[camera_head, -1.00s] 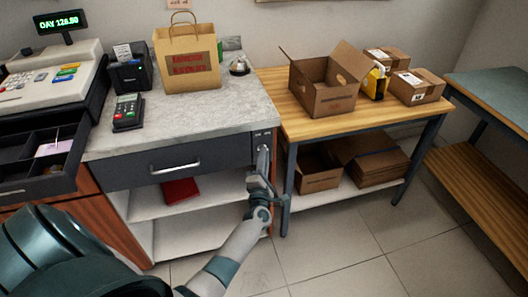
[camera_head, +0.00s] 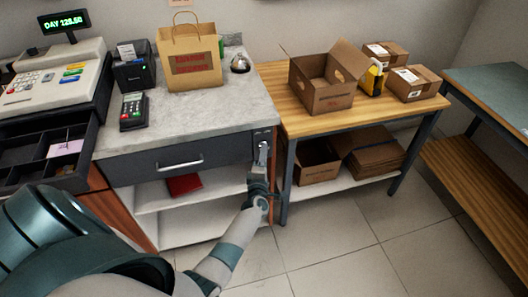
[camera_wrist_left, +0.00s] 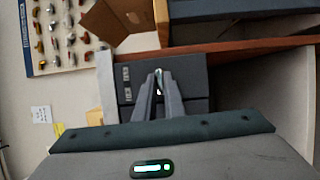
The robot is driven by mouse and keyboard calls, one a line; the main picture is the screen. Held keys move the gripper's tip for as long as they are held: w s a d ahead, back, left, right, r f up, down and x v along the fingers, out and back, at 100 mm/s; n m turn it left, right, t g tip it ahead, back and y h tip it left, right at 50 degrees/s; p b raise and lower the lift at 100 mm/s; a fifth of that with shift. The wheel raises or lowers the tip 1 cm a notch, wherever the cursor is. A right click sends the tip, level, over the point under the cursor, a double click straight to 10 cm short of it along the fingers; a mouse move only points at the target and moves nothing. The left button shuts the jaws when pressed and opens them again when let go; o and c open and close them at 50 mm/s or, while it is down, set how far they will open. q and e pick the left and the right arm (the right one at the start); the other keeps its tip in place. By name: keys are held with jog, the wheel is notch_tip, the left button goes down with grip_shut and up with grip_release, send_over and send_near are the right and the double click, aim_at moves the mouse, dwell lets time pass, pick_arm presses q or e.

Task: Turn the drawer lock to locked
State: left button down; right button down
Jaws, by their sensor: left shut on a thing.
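The drawer (camera_head: 135,168) is a dark grey front under the grey counter, with a silver bar handle; it looks closed. Its lock plate (camera_head: 262,134) is at the drawer's right end, with small marks too small to read. My left gripper (camera_head: 263,147) is up against this plate from below and in front. In the left wrist view my fingers (camera_wrist_left: 159,76) are closed together on a small shiny metal lock key (camera_wrist_left: 159,72) in front of the dark plate. The fingers mostly hide the key, so its turn angle cannot be told. My right gripper is not in view.
The counter (camera_head: 215,105) holds a register, a card reader, a paper bag and a bell. An open cash tray (camera_head: 40,155) juts out at left. A wooden table (camera_head: 290,115) with boxes stands close on the right of the lock. The floor in front is clear.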

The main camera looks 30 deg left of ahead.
pick_arm(q)
jog(key=shift+f, duration=0.1)
jog(key=c, duration=1.8)
grip_release()
jog(key=shift+c, duration=0.2)
jog(key=shift+d, duration=0.1)
jog(key=b+v, duration=0.2)
jog(key=v, duration=1.5)
jog(key=shift+s+b, duration=0.15)
jog(key=shift+b, duration=0.15)
